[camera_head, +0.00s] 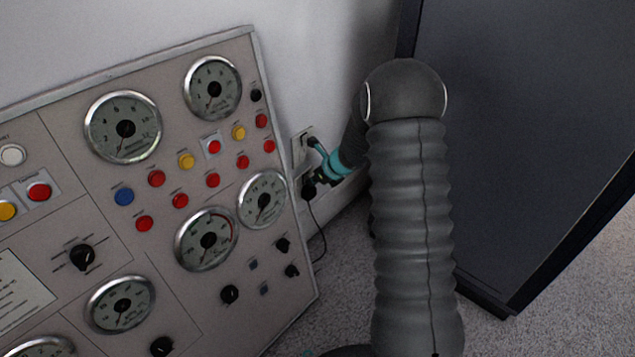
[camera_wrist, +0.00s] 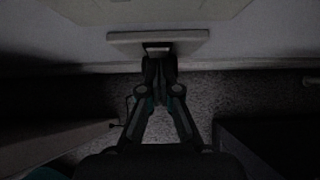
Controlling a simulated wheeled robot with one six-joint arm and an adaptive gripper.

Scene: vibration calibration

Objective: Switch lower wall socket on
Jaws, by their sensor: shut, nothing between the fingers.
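A pale wall socket plate (camera_head: 301,146) is on the wall just right of the control panel in the head view. Below it, a black plug-like part (camera_head: 308,189) with a thin cable sits low on the wall, partly hidden by my gripper. In the wrist view a pale socket plate (camera_wrist: 120,40) with a small dark opening stands out from the wall. My gripper (camera_wrist: 159,64) is shut and empty, its tips at the plate's lower edge. Whether they touch it cannot be told. The switch itself and its state cannot be made out.
A large panel (camera_head: 105,255) with gauges, buttons and knobs fills the left of the head view. A dark cabinet (camera_head: 520,130) stands at the right. Carpet (camera_head: 345,250) shows in the narrow gap between them.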

